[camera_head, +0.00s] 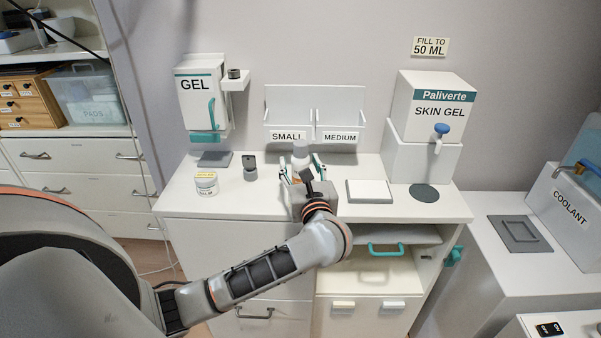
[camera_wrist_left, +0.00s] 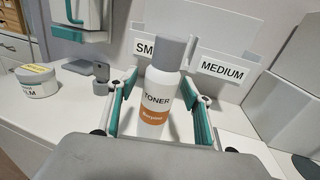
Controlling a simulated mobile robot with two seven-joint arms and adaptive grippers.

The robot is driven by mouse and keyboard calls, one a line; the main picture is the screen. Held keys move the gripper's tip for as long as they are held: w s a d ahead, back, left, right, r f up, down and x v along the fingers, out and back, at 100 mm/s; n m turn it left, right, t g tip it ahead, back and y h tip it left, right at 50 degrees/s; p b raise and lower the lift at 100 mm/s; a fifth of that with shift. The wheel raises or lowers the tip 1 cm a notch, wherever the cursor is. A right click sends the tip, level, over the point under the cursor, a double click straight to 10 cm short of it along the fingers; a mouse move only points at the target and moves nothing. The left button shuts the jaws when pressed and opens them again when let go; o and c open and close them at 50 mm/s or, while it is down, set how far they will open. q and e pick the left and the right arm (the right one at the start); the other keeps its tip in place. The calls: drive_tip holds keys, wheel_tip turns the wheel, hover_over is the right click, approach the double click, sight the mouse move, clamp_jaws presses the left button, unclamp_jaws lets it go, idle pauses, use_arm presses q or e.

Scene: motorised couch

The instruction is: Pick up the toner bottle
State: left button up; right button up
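The toner bottle (camera_wrist_left: 156,98) is white with a grey cap and an orange band. It stands upright on the white counter (camera_head: 237,207), in front of the bins labelled SMALL and MEDIUM. In the head view the bottle (camera_head: 300,155) is partly hidden by my left gripper (camera_head: 301,164). The left gripper (camera_wrist_left: 158,100) is open, with one green-padded finger on each side of the bottle. Gaps show between the fingers and the bottle in the wrist view. My right gripper is in neither view.
A balm jar (camera_head: 206,184) and a small grey device (camera_head: 249,168) stand left of the gripper. A white square pad (camera_head: 369,191) lies to the right. A skin gel dispenser (camera_head: 430,120) stands at the right back, a gel dispenser (camera_head: 201,95) at the left.

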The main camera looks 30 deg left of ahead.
use_arm(q)
drive_tip(key=c, duration=1.1)
drive_tip(key=shift+r, duration=0.1)
